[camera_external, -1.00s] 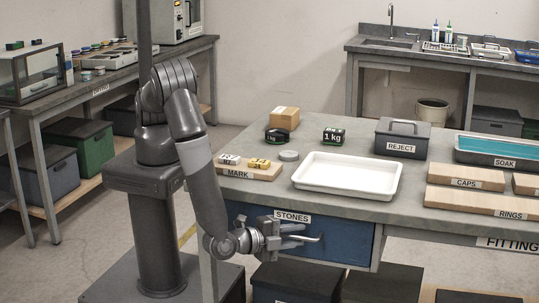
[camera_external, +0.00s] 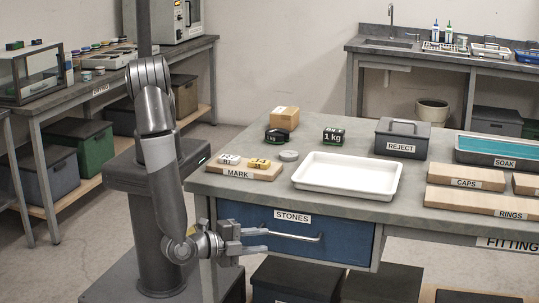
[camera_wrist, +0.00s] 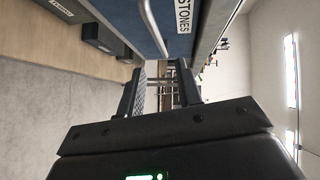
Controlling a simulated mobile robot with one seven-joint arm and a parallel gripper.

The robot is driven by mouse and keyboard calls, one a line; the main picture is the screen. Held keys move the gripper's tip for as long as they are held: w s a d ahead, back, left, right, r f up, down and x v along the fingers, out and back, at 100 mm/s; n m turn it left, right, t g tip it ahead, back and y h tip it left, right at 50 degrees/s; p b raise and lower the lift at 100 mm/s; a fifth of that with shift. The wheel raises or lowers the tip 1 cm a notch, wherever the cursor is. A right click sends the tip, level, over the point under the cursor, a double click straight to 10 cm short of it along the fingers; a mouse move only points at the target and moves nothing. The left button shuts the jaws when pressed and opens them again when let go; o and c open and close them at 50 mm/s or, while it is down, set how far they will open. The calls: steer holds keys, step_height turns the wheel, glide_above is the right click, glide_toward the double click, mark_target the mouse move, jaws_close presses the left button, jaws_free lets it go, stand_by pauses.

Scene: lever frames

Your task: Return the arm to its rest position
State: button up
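My gripper (camera_external: 266,240) is low in front of the left part of the blue STONES drawer (camera_external: 345,243), clear of its silver handle (camera_external: 306,239). Its two fingers are apart with nothing between them, and they show spread in the wrist view (camera_wrist: 158,85). The arm hangs down from the column with the wrist below the table top. The drawer looks shut under the table top. In the wrist view the handle (camera_wrist: 152,28) and the STONES label (camera_wrist: 184,15) lie beyond the fingers.
The grey table (camera_external: 330,207) stands right of my arm, with a white tray (camera_external: 347,177) and a MARK board (camera_external: 262,172) near its front edge. Dark boxes (camera_external: 290,278) sit below the drawer. A side bench (camera_external: 70,105) stands at left. The floor between is open.

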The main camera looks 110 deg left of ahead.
steer(key=s+a+r+n+g+h, duration=0.1)
steer(key=s+a+r+n+g, duration=0.3)
steer(key=a+r, duration=0.6)
steer(key=s+a+r+n+g+h, duration=0.1)
steer(key=a+r+g+h, duration=0.1)
steer(key=a+r+g, duration=0.75)
steer(key=s+a+r+n+t+h, duration=0.1)
steer(key=s+a+r+t+h, duration=0.2)
steer(key=s+r, duration=0.4)
steer(key=s+a+r+n+t+h, duration=0.1)
steer(key=s+a+r+t+h, duration=0.3)
steer(key=s+r, duration=0.4)
steer(key=s+a+h, duration=0.1)
steer(key=a, duration=0.1)
steer(key=shift+a, duration=0.3)
